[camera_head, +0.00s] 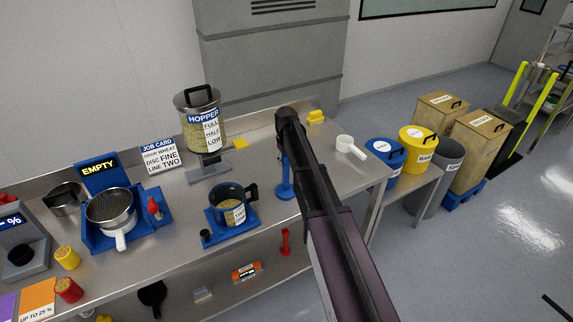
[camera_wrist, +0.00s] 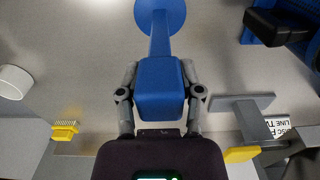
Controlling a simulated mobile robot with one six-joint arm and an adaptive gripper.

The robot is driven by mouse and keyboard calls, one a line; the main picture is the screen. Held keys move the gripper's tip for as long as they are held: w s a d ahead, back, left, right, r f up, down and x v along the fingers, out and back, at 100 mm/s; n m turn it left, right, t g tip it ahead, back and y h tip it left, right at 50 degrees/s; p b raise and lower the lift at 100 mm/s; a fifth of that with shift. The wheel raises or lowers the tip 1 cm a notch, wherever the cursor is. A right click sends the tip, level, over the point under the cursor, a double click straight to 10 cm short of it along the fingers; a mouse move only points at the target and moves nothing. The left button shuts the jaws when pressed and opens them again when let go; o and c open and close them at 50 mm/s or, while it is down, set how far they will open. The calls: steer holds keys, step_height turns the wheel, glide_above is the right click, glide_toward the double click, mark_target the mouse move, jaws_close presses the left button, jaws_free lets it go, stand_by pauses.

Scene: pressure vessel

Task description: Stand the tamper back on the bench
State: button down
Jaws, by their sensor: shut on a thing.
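The blue tamper (camera_head: 285,190) has a round flat foot, a thin shaft and a blocky handle. In the head view it is upright over the steel bench (camera_head: 310,218), right of the blue tray with the mug. The foot is at or very close to the bench top; I cannot tell if it touches. In the wrist view the tamper handle (camera_wrist: 160,88) sits between the two fingers of my gripper (camera_wrist: 160,96), shut on it. The shaft and foot extend away toward the bench. In the head view my arm hides the fingers and most of the handle.
A dark mug (camera_head: 233,202) on a blue tray stands left of the tamper. The hopper (camera_head: 200,120) is behind left. A white scoop (camera_head: 350,147) and a yellow brush (camera_head: 316,116) lie to the right. Bare bench surrounds the foot. Bins (camera_head: 417,148) stand beyond the right end.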

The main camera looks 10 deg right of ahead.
steer(key=shift+f, duration=0.1)
stand_by(0.3)
steer(key=shift+c, duration=1.3)
jaws_free()
step_height(320, 180, up, 12)
steer(key=p, duration=1.2)
steer(key=shift+s, duration=0.1)
steer(key=s+m, duration=0.3)
steer(key=s, duration=2.6)
steer(key=shift+m, duration=0.3)
steer(key=shift+w+d, duration=0.1)
